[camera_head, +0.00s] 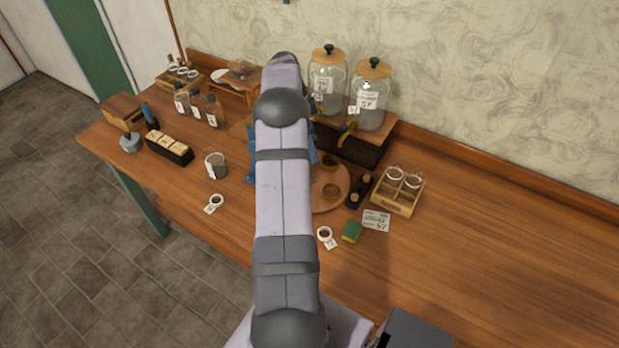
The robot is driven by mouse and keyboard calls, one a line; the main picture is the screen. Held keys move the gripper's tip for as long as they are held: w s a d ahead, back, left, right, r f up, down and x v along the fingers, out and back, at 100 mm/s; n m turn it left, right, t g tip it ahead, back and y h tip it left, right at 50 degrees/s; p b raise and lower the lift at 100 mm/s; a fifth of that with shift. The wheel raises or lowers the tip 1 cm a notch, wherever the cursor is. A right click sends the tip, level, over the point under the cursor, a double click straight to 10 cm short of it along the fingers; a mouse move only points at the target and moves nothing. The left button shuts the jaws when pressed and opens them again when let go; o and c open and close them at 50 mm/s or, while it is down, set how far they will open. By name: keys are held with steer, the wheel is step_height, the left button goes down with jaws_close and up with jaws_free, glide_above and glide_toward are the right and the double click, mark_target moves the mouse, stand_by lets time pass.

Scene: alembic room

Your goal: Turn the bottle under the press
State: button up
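My arm (284,190) runs up the middle of the view and covers the centre of the table. My gripper is hidden behind it, so I cannot see its fingers. Parts of a blue object (313,149) show on both sides of the arm; I cannot tell whether this is the press. No bottle under a press can be seen. Several small labelled bottles (197,106) with dark caps stand upright at the back left.
Two large glass jars (371,97) with wooden lids and taps stand on a wooden stand at the back. The table's right side (500,260) is clear.

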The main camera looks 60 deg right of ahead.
steer(key=n+b, duration=0.1)
steer(key=n, duration=0.3)
steer(key=shift+n+t+h, duration=0.4)
steer(key=c, duration=2)
steer(key=shift+o, duration=0.2)
steer(key=shift+o, duration=0.2)
steer(key=m+p, duration=0.1)
steer(key=m, duration=0.3)
steer(key=shift+g+y, duration=0.3)
steer(key=shift+g, duration=0.1)
steer(key=shift+f+m+p, duration=0.1)
steer(key=shift+m+p, duration=0.3)
steer(key=shift+m, duration=0.6)
